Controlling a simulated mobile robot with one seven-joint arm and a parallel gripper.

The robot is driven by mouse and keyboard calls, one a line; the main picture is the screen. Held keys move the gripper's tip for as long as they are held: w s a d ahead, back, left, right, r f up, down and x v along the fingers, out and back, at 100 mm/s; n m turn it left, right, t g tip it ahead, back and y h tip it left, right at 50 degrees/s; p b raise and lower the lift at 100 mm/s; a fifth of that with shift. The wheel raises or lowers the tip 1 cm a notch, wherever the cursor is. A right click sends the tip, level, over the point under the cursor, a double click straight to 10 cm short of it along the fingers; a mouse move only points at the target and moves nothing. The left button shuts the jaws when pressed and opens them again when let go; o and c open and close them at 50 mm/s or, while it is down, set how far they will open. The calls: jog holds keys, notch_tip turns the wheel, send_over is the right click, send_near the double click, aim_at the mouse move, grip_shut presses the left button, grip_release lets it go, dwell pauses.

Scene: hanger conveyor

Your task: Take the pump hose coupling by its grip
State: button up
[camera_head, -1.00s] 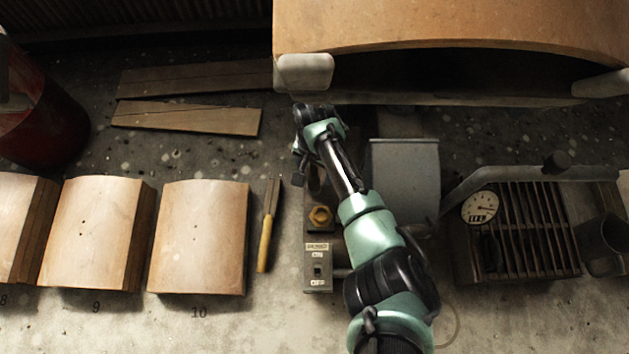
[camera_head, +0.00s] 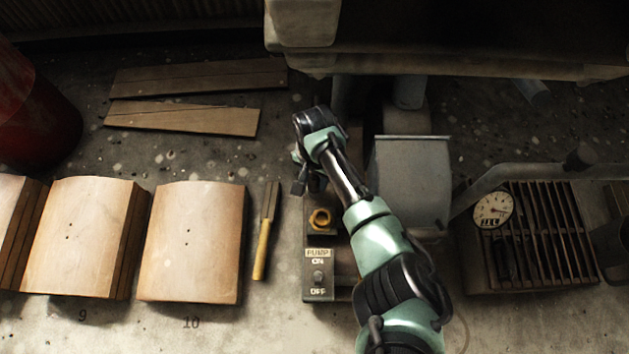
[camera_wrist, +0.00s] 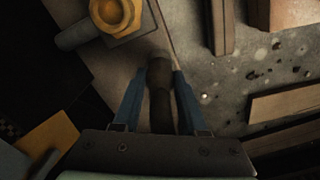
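In the wrist view a dark, tube-like piece (camera_wrist: 159,75), apparently the pump hose coupling's grip, lies between the two blue fingers of my gripper (camera_wrist: 160,88). The fingertips are close on either side of it; whether they press on it I cannot tell. In the head view my gripper (camera_head: 303,180) points down just behind the brass hex fitting (camera_head: 320,218). This fitting also shows at the top left of the wrist view (camera_wrist: 115,12). The coupling is mostly hidden by my gripper and arm in the head view.
A pump switch box (camera_head: 318,277) marked ON and OFF stands in front of the fitting. A yellow-handled tool (camera_head: 264,235) and curved wooden blocks (camera_head: 193,240) lie left. A grey box (camera_head: 412,180) and a slatted rack with a gauge (camera_head: 493,210) stand right. A large body (camera_head: 450,65) hangs above.

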grip_shut()
notch_tip(320, 180, up, 10)
jog(key=p, duration=0.8)
